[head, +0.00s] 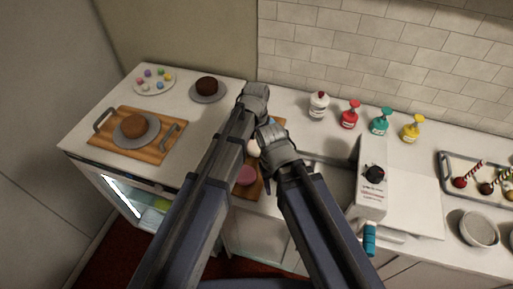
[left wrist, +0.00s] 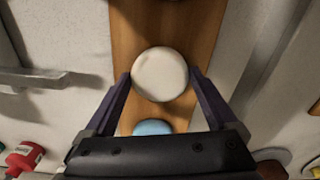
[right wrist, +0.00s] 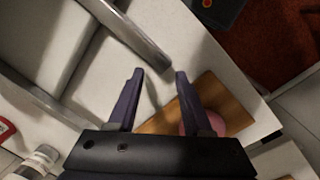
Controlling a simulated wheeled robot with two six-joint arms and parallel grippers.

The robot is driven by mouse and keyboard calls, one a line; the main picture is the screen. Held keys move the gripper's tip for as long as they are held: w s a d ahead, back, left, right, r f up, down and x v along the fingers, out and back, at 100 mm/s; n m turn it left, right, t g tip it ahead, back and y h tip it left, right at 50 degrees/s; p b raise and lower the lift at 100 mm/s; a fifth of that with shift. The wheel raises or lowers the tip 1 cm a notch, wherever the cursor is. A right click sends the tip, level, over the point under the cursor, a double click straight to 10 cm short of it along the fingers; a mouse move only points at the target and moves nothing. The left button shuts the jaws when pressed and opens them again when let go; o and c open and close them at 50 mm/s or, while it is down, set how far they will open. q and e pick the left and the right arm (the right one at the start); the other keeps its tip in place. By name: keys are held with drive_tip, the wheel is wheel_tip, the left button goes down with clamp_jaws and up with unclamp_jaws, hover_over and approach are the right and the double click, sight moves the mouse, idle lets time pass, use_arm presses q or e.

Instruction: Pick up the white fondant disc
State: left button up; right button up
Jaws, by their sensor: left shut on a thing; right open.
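The white fondant disc (left wrist: 160,74) is round and pale, between the two fingers of my left gripper (left wrist: 161,78) in the left wrist view. The fingers are shut on its sides, above a wooden board (left wrist: 186,22); I cannot tell if it is clear of the board. In the head view a little of the white disc (head: 254,148) shows between my arms, and my left fingertips are hidden. My right gripper (right wrist: 155,74) is open and empty in the right wrist view, near the board's end and a pink disc (right wrist: 217,124).
A blue disc (left wrist: 152,127) lies on the board beside the white one. On the left counter are a cake on a turntable (head: 135,130), a dark cake (head: 207,85) and a plate of coloured pieces (head: 154,81). Bottles (head: 380,121) and a white machine (head: 372,185) stand to the right.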

sight(257, 148)
use_arm(q)
drive_tip(key=shift+c, duration=0.9)
drive_tip(key=shift+r, duration=0.1)
use_arm(e)
drive_tip(key=shift+r, duration=0.15)
use_arm(q)
wheel_tip(257, 148, up, 10)
drive_tip(key=p, duration=1)
use_arm(e)
wheel_tip(257, 148, up, 10)
